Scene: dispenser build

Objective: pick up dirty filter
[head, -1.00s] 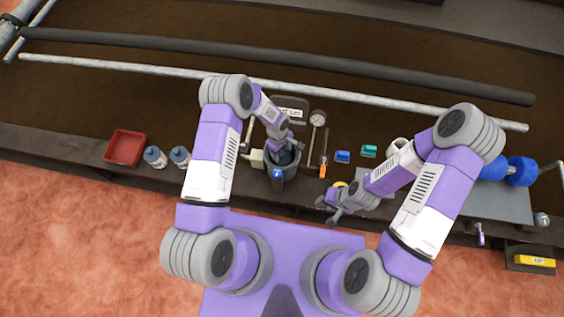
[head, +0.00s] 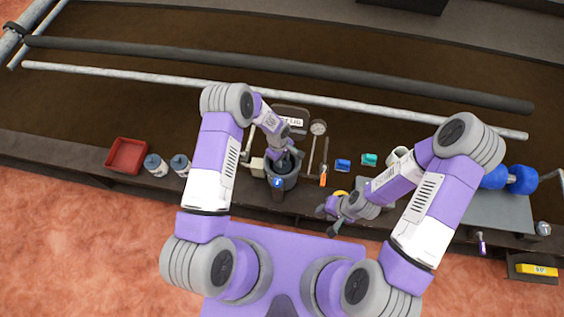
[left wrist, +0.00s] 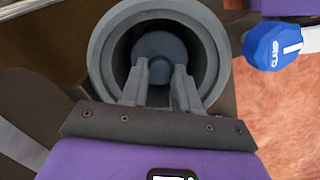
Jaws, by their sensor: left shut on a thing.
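The dirty filter (left wrist: 160,48) is a dark grey rounded piece with a small knob, sitting inside a round grey housing (left wrist: 101,55). In the left wrist view my left gripper (left wrist: 160,80) reaches into the housing's mouth, its two fingers shut on the filter at the knob. In the head view the left gripper (head: 285,161) points down into the housing (head: 283,182), and the arm partly hides the filter. My right gripper (head: 327,221) is empty near the bench's front edge, its fingers apart.
An orange-handled tool (head: 323,176), a gauge (head: 318,128) and small blue and teal blocks (head: 343,165) lie right of the housing.

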